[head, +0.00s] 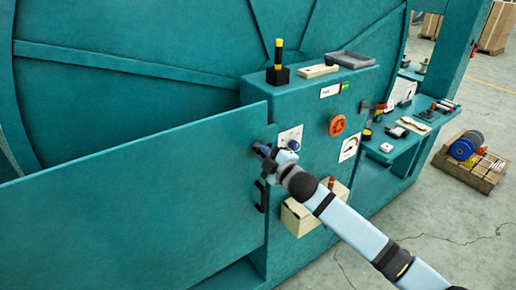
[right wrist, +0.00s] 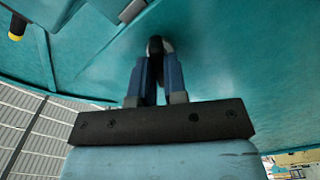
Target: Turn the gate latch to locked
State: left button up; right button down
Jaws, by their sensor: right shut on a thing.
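The teal gate (head: 150,200) spans the left and lower part of the head view. My right gripper (head: 262,152) is at the gate's right edge, near its top. In the right wrist view its two blue fingers (right wrist: 158,75) are shut on a small dark piece, the gate latch (right wrist: 155,45). The fingers and wrist hide most of the latch, so I cannot tell which way it is turned. A black handle (head: 261,195) is on the gate edge below the gripper. My left gripper is not in view.
A teal control cabinet (head: 300,105) stands right of the gate, with an orange handwheel (head: 337,125) and a gauge (head: 348,148). A cream box (head: 298,216) hangs below my right wrist. A pallet with spools (head: 470,165) sits on open floor at right.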

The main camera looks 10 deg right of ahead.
jog(key=n, duration=0.3)
jog(key=shift+n+p, duration=0.3)
jog(key=shift+p, duration=0.05)
jog(key=shift+r+n, duration=0.1)
jog(key=shift+n, duration=0.4)
jog(key=c, duration=1.6)
grip_release()
jog(key=shift+n+p, duration=0.35)
jog(key=shift+n, duration=0.15)
jog(key=shift+o, duration=1.2)
